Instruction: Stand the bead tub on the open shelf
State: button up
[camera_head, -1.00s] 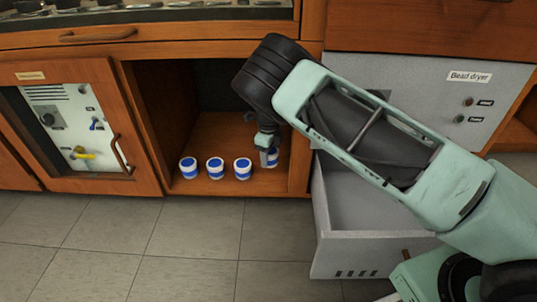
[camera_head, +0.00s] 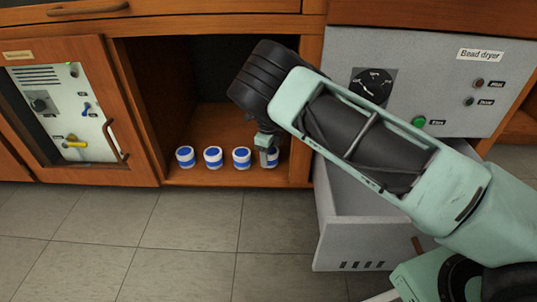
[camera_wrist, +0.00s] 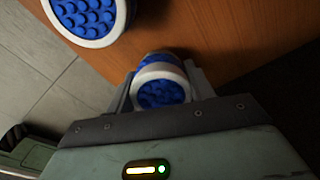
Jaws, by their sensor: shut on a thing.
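A white tub with a blue band (camera_head: 272,157) is at the right end of a row on the floor of the open shelf (camera_head: 224,173). My gripper (camera_head: 266,154) is at this tub, partly hiding it. In the wrist view my gripper (camera_wrist: 163,92) is shut on the tub (camera_wrist: 160,70), whose blue beads show at its open end. Whether the tub's base touches the shelf board is hard to tell. Other similar tubs stand to its left, the nearest a white and blue tub (camera_head: 242,157); it also shows in the wrist view (camera_wrist: 88,18).
The open drawer (camera_head: 350,240) of the bead dryer (camera_head: 440,80) juts out right of the shelf, below my arm. A cabinet door with a panel (camera_head: 72,110) is at the left. The shelf behind the tubs looks clear.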

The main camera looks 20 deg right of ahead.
jog(key=shift+f, duration=0.55)
jog(key=o, duration=1.2)
jog(key=shift+r, duration=0.1)
